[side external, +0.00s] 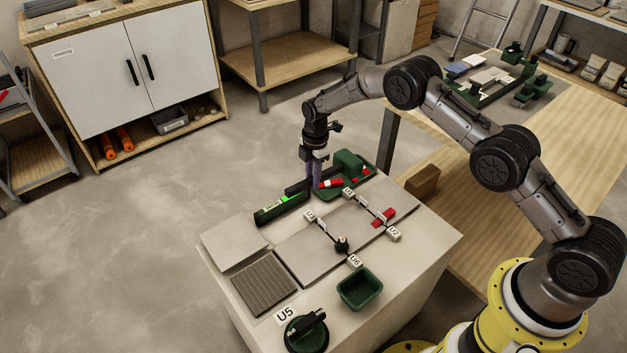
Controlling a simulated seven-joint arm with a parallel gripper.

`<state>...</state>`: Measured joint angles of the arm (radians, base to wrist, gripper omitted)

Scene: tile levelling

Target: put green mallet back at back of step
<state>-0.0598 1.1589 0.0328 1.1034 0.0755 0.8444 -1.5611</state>
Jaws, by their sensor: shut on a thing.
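My gripper (314,178) points down over the back edge of the pale step (440,232). Its fingers are shut on the green mallet (348,162), which has a thick green block-like head to the right of the fingers. A dark bar to the left of the fingers looks like its handle. The mallet is just over or touching a dark green tray (328,194) at the back of the step; I cannot tell which. The exact grip point is partly hidden by the fingers.
A dark level (282,208) with a lit green display lies left of the gripper. Red-and-white pieces (332,183) are close to the fingers. Grey tiles (310,257) with labelled clips cover the middle. A green bin (361,288) and a suction cup (305,331) stand in front.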

